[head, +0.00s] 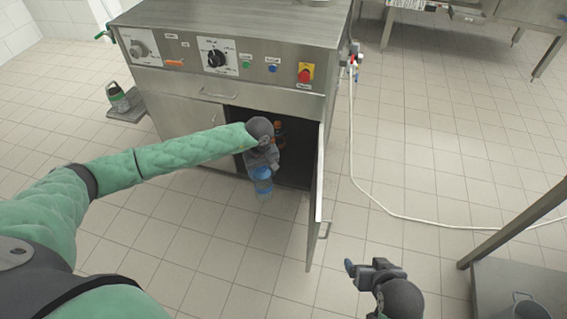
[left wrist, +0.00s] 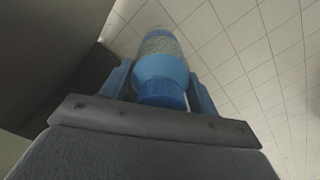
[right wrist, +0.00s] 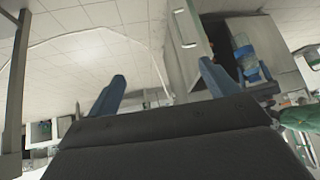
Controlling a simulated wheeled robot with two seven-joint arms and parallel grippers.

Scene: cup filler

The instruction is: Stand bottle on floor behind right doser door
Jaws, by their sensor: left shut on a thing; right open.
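My left gripper (head: 262,168) is shut on a blue-capped bottle (head: 263,189) in front of the open doser cabinet. In the left wrist view the bottle (left wrist: 162,62) sits between the two fingers, its cap towards the gripper. It also shows in the right wrist view (right wrist: 242,58). The right doser door (head: 317,190) stands open, swung out towards me. Inside the dark cabinet, an orange-topped item (head: 279,130) is partly hidden by my left arm. My right gripper (head: 362,268) is open and empty, right of the door, above the floor.
The steel doser (head: 225,55) has knobs and buttons on its front. A green container (head: 117,98) stands on a side shelf at left. A white hose (head: 352,160) runs along the tiled floor at right. A steel table (head: 515,235) is at the right edge.

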